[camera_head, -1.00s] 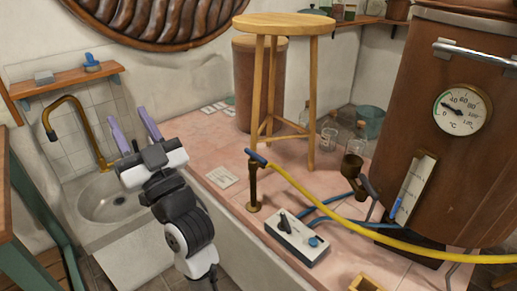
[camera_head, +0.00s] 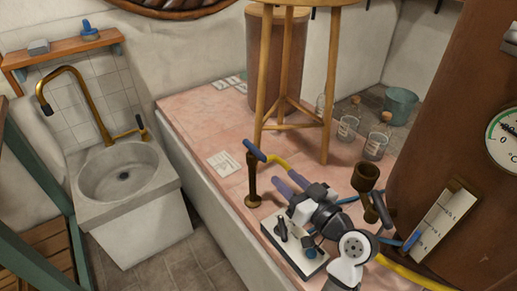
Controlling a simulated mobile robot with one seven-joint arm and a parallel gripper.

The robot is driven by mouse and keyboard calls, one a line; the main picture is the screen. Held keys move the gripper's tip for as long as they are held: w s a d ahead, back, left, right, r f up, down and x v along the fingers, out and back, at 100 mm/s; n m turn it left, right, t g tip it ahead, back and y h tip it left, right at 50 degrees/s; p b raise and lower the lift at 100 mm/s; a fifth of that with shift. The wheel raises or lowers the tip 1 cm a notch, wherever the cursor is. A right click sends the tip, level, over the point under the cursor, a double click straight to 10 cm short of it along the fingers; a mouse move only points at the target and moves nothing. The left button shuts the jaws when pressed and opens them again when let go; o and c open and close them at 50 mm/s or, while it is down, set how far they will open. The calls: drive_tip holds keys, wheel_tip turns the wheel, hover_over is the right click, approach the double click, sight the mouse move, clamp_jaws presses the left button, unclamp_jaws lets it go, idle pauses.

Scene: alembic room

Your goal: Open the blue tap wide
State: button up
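The blue tap is a blue lever handle (camera_head: 255,150) on top of an upright brass post (camera_head: 252,180), which stands on the pink tiled counter. The lever slants down from upper left to lower right. A yellow hose (camera_head: 278,161) runs off to the right from the tap's head. My gripper (camera_head: 283,178) has two purple fingers, pointing up and left toward the tap. They look parted with nothing between them. The fingertips are right of the post and below the lever in the picture, apparently apart from it. My wrist hides part of the hose.
A control box (camera_head: 285,242) with a black lever sits under my gripper. A wooden stool (camera_head: 327,100) stands behind, with glass jars (camera_head: 375,146) to its right. A sink (camera_head: 123,178) is at left.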

sight(257, 150)
drive_tip(key=p+x, duration=0.2)
drive_tip(key=x, duration=1)
drive_tip(key=shift+w+a, duration=0.2)
drive_tip(key=shift+w, duration=0.05)
drive_tip(key=shift+c, duration=0.5)
clamp_jaws()
